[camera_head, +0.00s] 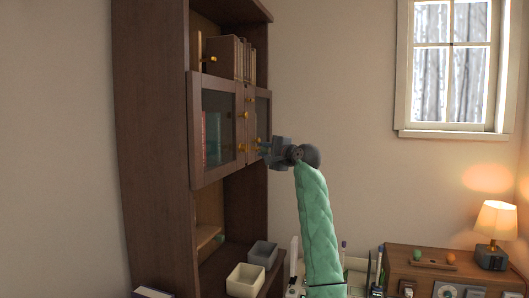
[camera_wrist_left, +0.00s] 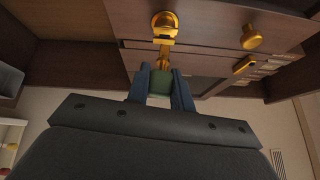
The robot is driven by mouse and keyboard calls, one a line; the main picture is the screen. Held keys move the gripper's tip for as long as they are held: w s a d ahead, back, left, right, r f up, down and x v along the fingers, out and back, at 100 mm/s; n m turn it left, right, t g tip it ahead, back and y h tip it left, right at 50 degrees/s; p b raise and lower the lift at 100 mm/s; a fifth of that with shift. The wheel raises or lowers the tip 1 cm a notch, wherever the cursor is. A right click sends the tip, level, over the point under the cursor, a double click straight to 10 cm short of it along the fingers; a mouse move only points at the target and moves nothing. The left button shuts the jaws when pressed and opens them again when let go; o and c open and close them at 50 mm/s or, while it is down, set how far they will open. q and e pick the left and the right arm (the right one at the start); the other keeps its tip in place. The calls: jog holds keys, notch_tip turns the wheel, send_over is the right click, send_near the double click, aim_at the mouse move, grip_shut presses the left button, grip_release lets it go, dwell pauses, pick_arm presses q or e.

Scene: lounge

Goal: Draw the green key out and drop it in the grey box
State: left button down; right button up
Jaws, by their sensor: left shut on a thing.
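The green key (camera_wrist_left: 160,88) shows in the wrist view as a green head between my fingers, with a golden shaft running up to a round brass lock (camera_wrist_left: 165,22) on the cabinet front. The shaft meets the lock; I cannot tell how deep it sits. My left gripper (camera_head: 266,151) is at the cabinet doors in the head view, and it also shows in the wrist view (camera_wrist_left: 161,88), shut on the green head. The key is too small to make out in the head view. The grey box (camera_head: 262,254) stands on the lower shelf, below the gripper. My right gripper is out of view.
A cream box (camera_head: 245,281) stands in front of the grey one. The cabinet's glass door (camera_head: 219,125) has brass knobs. Books (camera_head: 230,58) stand on the shelf above. A lamp (camera_head: 495,226) and small items are on furniture at right. Open air lies right of the cabinet.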

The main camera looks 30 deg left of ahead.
pick_arm(q)
jog(key=d+b, duration=0.1)
jog(key=d, duration=0.1)
jog(key=w+d+b, duration=0.1)
jog(key=shift+d, duration=0.4)
dwell(0.7)
